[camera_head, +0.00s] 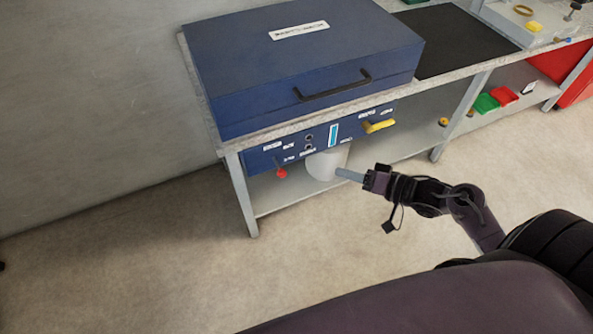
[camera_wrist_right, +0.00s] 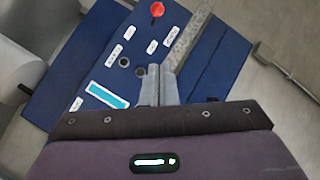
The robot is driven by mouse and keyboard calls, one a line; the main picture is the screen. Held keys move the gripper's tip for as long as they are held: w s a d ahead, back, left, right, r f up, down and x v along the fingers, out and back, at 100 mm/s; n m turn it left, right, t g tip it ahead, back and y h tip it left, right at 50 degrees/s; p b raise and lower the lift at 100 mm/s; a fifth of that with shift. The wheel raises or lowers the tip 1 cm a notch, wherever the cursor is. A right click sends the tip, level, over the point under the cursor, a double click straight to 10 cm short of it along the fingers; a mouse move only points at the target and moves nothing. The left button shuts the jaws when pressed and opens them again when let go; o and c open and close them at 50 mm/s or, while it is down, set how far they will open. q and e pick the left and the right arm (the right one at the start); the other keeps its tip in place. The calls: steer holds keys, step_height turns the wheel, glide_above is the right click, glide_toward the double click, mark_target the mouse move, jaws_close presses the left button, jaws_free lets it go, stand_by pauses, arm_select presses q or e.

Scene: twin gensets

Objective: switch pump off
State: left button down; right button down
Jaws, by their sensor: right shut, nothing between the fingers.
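A blue control panel (camera_head: 300,143) hangs under the front edge of the bench. It bears a red-ended lever (camera_head: 282,173) at its left, two round dark fittings (camera_head: 308,143), a light-blue window (camera_head: 333,136) and a yellow handle (camera_head: 378,126) at its right. In the right wrist view the red knob (camera_wrist_right: 157,9) is at the top and the round fittings (camera_wrist_right: 132,67) are near my fingers. My left gripper is not in view.
A blue lidded box (camera_head: 300,60) with a black handle (camera_head: 333,87) sits on the bench. A whitish cylinder (camera_head: 325,163) stands on the lower shelf behind my right gripper. A bench leg (camera_head: 240,195) stands at left. The floor (camera_head: 130,260) in front is clear.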

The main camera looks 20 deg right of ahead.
glide_toward(278, 166)
steer(key=w+d+r, duration=0.1)
steer(key=w+r, duration=0.1)
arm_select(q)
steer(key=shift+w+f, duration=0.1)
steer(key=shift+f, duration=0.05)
arm_select(e)
steer(key=a+f, duration=0.1)
steer(key=w+a+f, duration=0.1)
steer(key=a+f, duration=0.1)
steer(key=shift+a, duration=0.15)
arm_select(q)
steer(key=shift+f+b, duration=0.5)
steer(key=shift+b, duration=0.25)
arm_select(e)
steer(key=shift+f+t, duration=0.25)
steer(key=shift+t, duration=0.05)
